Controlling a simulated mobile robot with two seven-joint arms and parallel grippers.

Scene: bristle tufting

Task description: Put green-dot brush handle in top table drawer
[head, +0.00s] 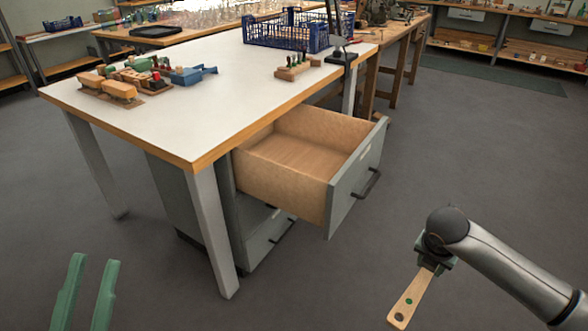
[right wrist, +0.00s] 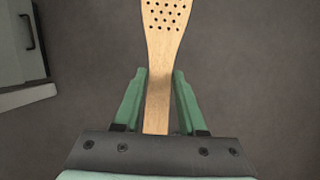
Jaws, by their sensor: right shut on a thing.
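The wooden brush handle (head: 415,294) has a green dot and a dark hole near its lower end. My right gripper (head: 432,260) is shut on it and holds it tilted down over the floor, right of the drawer and apart from it. In the right wrist view the handle (right wrist: 165,55) runs between the green fingers (right wrist: 158,90), and its wide end has many small holes. The top table drawer (head: 300,150) is pulled out and looks empty, with its grey front (head: 352,185) facing right. My left gripper (head: 97,262) is open and empty at the lower left.
The white-topped table (head: 215,100) stands over the drawers. On it are brush blocks (head: 120,90), a small wooden rack (head: 292,72) and a blue crate (head: 285,32). A lower drawer (head: 265,245) is below. Floor between the right gripper and drawer is clear.

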